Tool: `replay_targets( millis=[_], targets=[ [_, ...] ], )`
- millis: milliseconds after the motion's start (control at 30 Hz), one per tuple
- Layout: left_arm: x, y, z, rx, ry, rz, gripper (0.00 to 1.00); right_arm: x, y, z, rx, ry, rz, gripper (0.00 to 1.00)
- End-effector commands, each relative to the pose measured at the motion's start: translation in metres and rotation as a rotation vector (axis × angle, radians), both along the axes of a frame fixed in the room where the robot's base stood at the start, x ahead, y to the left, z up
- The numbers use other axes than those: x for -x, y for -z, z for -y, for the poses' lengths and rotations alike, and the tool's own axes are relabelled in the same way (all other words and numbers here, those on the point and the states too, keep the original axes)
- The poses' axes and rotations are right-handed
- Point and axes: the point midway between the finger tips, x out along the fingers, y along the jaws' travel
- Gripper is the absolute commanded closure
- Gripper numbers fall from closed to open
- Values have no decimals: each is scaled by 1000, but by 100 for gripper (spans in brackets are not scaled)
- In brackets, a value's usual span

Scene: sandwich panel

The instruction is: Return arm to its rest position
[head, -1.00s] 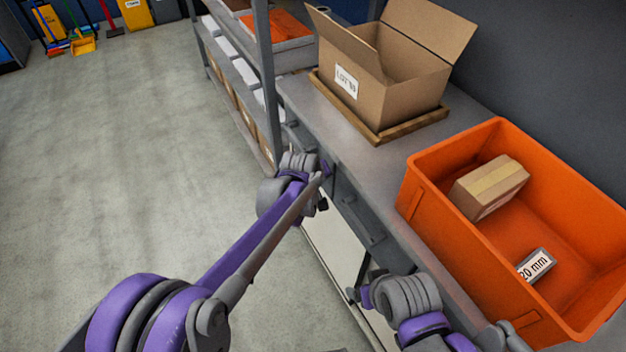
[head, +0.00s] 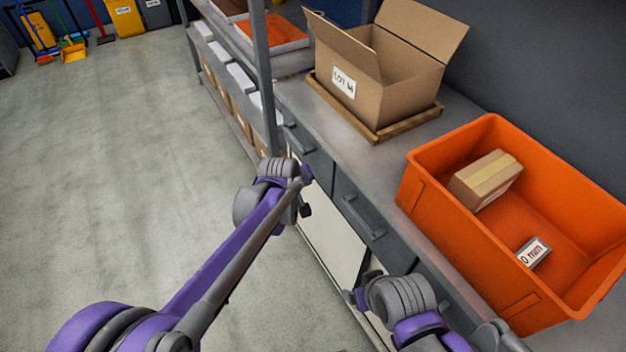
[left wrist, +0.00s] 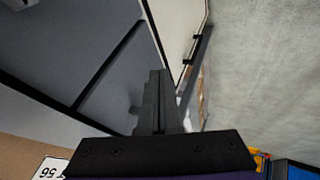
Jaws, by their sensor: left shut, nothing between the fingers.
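My left arm reaches in from the lower left of the head view, over the floor in front of the workbench. Its gripper (head: 307,172) is small there, close to the bench's drawer fronts and clear of the bench top. In the left wrist view the two dark fingers (left wrist: 158,100) are together with nothing between them. My right arm (head: 400,300) is folded at the lower right, in front of the bench and below the orange bin. Its fingers cannot be made out.
An open cardboard box (head: 385,75) stands on a wooden tray (head: 376,135) on the workbench (head: 375,165). An orange bin (head: 435,215) holds a small carton (head: 487,180) and a labelled block (head: 533,252). A shelf rack (head: 262,90) stands behind. The floor (head: 130,160) at left is clear.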

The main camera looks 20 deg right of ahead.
Motion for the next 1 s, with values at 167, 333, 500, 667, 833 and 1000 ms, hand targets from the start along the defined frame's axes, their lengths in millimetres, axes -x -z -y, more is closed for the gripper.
replay_targets(
  millis=[167, 333, 500, 667, 833, 1000],
  targets=[
    [20, -34, -14, -1, 0, 0, 100, 0, -8, 0, 0, 0, 3, 21],
    [31, -51, -23, -2, 0, -1, 100, 0, -11, 0, 0, 0, 4, 21],
    [35, -57, -26, -2, 0, -1, 100, 0, -12, 0, 0, 0, 4, 21],
    [36, -57, -27, -3, -1, -2, 100, 0, -12, 0, 0, 0, 4, 21],
    [50, -75, -58, -38, -2, 5, 100, -1, -24, 0, 0, 0, 8, 21],
    [99, -112, -139, -140, 4, 13, 100, -3, -53, 0, 0, 0, 17, 21]
  ],
)
